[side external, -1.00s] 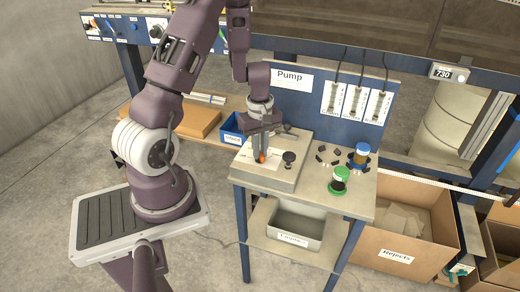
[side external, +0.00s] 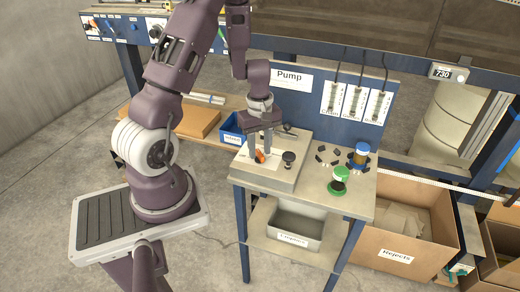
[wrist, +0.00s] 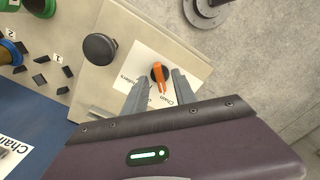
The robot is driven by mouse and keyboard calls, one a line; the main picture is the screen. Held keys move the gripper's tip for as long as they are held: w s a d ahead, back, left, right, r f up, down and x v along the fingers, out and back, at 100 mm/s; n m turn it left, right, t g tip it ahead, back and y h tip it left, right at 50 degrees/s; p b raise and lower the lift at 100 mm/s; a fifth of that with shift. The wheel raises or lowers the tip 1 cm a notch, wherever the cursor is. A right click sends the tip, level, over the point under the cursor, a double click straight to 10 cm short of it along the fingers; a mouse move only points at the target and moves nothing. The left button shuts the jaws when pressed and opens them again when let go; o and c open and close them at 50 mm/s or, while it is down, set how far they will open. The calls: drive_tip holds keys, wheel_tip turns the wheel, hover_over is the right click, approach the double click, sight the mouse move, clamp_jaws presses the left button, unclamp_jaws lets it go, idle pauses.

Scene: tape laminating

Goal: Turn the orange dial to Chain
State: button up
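The orange dial (wrist: 158,73) sits on a white label card (wrist: 142,62) on top of a beige box. Its pointer aims down toward my gripper in the wrist view. The dial also shows in the side view (side external: 260,156). My gripper (wrist: 161,79) is open, with one finger on each side of the dial's pointer and a gap on both sides. In the side view my gripper (side external: 260,150) points down over the dial.
A black knob (side external: 289,157) stands on the same box (side external: 270,178), beside the card. Green (side external: 339,180) and blue-topped (side external: 360,155) spools stand on the table to the right, near black blocks. A blue bin (side external: 232,134) and a blue back panel (side external: 310,105) lie behind.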

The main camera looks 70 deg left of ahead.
sight(260, 153)
wheel_tip(260, 153, up, 6)
drive_tip(key=shift+r, duration=0.25)
drive_tip(key=shift+d, duration=0.1)
drive_tip(key=s+d+r+m+t+h, duration=0.1)
drive_tip(key=s+d+r+m+t, duration=0.2)
drive_tip(key=d+r+m, duration=0.95)
drive_tip(key=s+d+r+m+t+y, duration=0.1)
drive_tip(key=s+d+r+m, duration=0.4)
drive_tip(key=s, duration=0.5)
wheel_tip(260, 153, up, 2)
drive_tip(key=shift+s+d+r+t, duration=0.15)
drive_tip(key=shift+d+t, duration=0.65)
drive_tip(key=shift+d, duration=0.45)
drive_tip(key=shift+m, duration=0.25)
